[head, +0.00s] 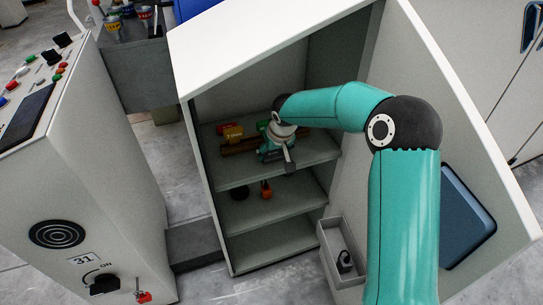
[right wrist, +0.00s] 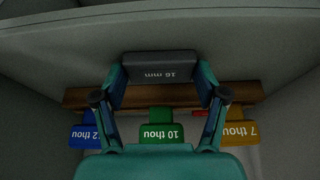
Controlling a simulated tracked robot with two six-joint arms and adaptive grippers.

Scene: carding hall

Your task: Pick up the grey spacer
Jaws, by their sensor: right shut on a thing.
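The grey spacer (right wrist: 160,67), a dark grey block marked "16 mm", is between the two fingers of my right gripper (right wrist: 161,84) in the right wrist view. The fingers are shut on its two ends. In the head view my right gripper (head: 278,154) is inside the open cabinet, over the upper shelf. My teal right arm reaches in from the right and hides part of the cabinet. My left gripper is not in view.
A brown wooden rack (right wrist: 87,97) lies behind the spacer with a blue "2 thou" (right wrist: 86,133), a green "10 thou" (right wrist: 158,131) and a yellow "7 thou" piece (right wrist: 238,131). Cabinet walls close in on both sides. A grey bin (head: 330,252) stands low at right.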

